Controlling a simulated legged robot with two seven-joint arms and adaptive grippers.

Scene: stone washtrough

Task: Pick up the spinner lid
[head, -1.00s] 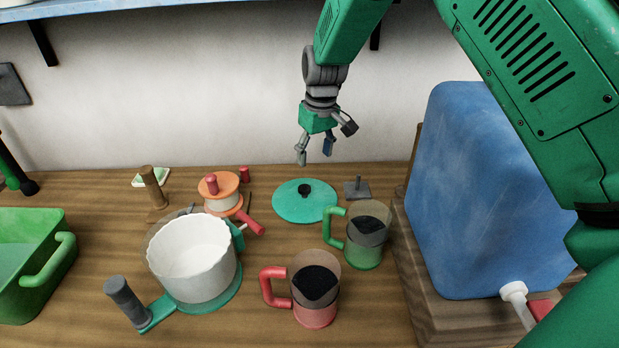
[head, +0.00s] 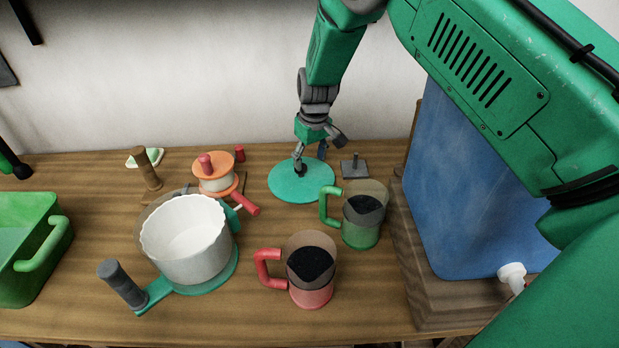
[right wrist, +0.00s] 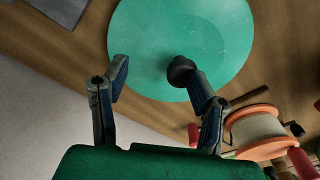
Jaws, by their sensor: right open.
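The spinner lid, a flat teal disc (head: 283,185) with a dark knob, lies on the wooden counter near the wall. It fills the upper middle of the right wrist view (right wrist: 140,35). My right gripper (head: 310,160) is open and low over the lid's wall-side part, its fingers pointing down. In the right wrist view its fingertips (right wrist: 153,72) stand apart over the lid. The dark knob (right wrist: 180,66) is close to the right-hand finger there, and I cannot tell whether they touch. My left gripper is not in view.
A green mug (head: 363,222) and a red mug (head: 311,275) stand nearer me. A white bowl in a clear vessel (head: 187,240) and an orange spool (head: 215,173) are to the left. A grey block with a peg (head: 354,168) and a blue tank (head: 465,200) are to the right.

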